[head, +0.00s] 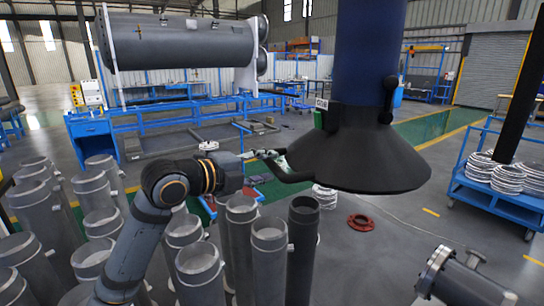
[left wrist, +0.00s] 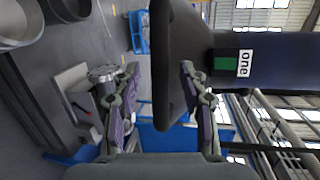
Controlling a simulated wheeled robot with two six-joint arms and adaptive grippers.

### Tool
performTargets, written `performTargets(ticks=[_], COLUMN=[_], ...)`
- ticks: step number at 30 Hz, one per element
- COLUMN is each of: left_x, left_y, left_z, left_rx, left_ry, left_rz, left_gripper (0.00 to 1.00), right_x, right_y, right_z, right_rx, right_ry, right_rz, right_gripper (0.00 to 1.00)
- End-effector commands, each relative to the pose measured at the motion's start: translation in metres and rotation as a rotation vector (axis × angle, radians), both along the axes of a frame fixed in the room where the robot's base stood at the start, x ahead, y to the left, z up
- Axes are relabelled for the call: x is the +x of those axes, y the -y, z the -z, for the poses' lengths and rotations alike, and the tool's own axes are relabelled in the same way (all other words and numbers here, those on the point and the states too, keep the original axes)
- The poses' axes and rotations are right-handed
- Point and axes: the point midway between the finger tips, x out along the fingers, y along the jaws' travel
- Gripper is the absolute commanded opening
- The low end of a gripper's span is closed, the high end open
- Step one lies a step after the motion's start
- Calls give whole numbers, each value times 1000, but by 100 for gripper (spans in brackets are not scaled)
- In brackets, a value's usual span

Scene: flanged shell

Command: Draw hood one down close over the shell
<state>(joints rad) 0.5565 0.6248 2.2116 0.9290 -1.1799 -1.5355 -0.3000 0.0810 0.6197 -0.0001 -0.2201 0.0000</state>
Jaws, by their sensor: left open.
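Hood one (head: 370,150) is a wide black cone under a dark blue duct (head: 370,50). A green tag and a white label mark it; the label reads "one" in the left wrist view (left wrist: 245,63). My left gripper (head: 265,156) is at this handle, open. In the left wrist view a dark curved part of the hood (left wrist: 168,65) lies between its spread fingers; contact is unclear. The grey flanged shell (head: 462,282) lies at the lower right, well below the hood, partly cut off. My right gripper is out of view.
Several grey pipes (head: 268,262) stand upright at the lower left, below my left arm. A red flange (head: 360,222) lies on the floor. A blue cart (head: 500,200) with coiled rings is at the right. Floor between hood and shell looks mostly clear.

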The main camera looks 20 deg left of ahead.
Motion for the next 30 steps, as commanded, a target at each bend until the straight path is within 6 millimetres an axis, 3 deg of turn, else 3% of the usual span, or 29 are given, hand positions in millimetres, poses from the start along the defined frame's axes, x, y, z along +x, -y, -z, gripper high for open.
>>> performTargets(ticks=[6,18,27,30], left_x=[18,22,22,22], left_y=[10,12,12,12], left_z=[2,5,5,5], left_rx=[-4,1,1,1], left_ry=[1,1,0,0], left_rz=[1,-1,0,0], left_gripper=[43,42,1,0], right_x=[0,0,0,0], right_y=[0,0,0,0], right_z=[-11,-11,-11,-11], right_rx=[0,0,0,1], right_ry=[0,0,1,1], right_rz=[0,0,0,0], right_gripper=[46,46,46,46])
